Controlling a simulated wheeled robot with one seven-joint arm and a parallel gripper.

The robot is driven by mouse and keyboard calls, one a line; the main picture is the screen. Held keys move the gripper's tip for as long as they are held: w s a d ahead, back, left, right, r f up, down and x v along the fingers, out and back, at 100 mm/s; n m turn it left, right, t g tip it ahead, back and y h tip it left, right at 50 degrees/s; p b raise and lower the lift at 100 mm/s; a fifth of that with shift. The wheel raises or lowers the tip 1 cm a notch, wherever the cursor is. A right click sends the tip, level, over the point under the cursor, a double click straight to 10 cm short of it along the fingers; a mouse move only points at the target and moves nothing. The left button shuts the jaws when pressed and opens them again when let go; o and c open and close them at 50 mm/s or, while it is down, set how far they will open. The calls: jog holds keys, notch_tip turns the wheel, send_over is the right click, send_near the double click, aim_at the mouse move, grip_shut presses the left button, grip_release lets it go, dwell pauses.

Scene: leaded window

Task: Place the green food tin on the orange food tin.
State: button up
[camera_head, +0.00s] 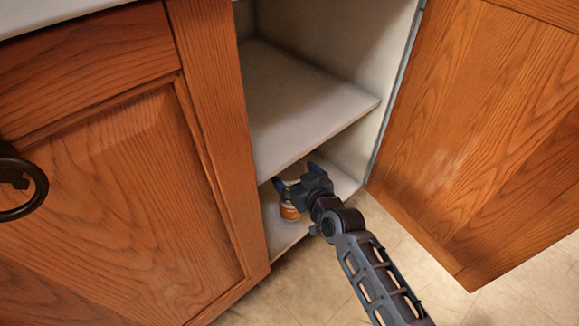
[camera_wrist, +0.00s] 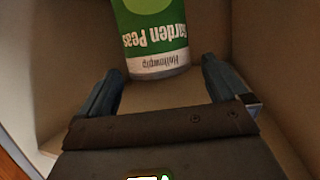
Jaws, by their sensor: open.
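The green food tin (camera_wrist: 155,30), with a "Garden Peas" label and a white band, shows at the top of the wrist view, its lettering upside down in the picture. It is beyond the tips of my gripper (camera_wrist: 162,70), roughly centred between the fingers, with no clear contact. In the head view my gripper (camera_head: 294,178) is open in the lower compartment of the cabinet. The orange food tin (camera_head: 289,212) shows just below the fingers, partly hidden by them. I cannot make out the green tin in the head view, and the orange tin is not clear in the wrist view.
The cabinet shelf (camera_head: 300,100) lies close above my gripper. A wooden stile (camera_head: 215,110) bounds the opening at left, and the open door (camera_head: 475,130) stands at right. The compartment floor (camera_head: 283,235) is bare in front of the tin. Tiled floor (camera_head: 400,270) is clear outside.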

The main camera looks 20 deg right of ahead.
jog(key=p+v, duration=0.1)
jog(key=v, duration=0.6)
jog(key=shift+s, duration=0.1)
jog(key=s+a+r+m+h, duration=0.1)
jog(key=s+r, duration=0.1)
jog(key=s, duration=1.9)
jog(key=s+r, duration=1.6)
jog(key=s, duration=0.1)
jog(key=shift+s, duration=0.4)
jog(key=shift+r, duration=0.1)
jog(key=shift+c, duration=0.5)
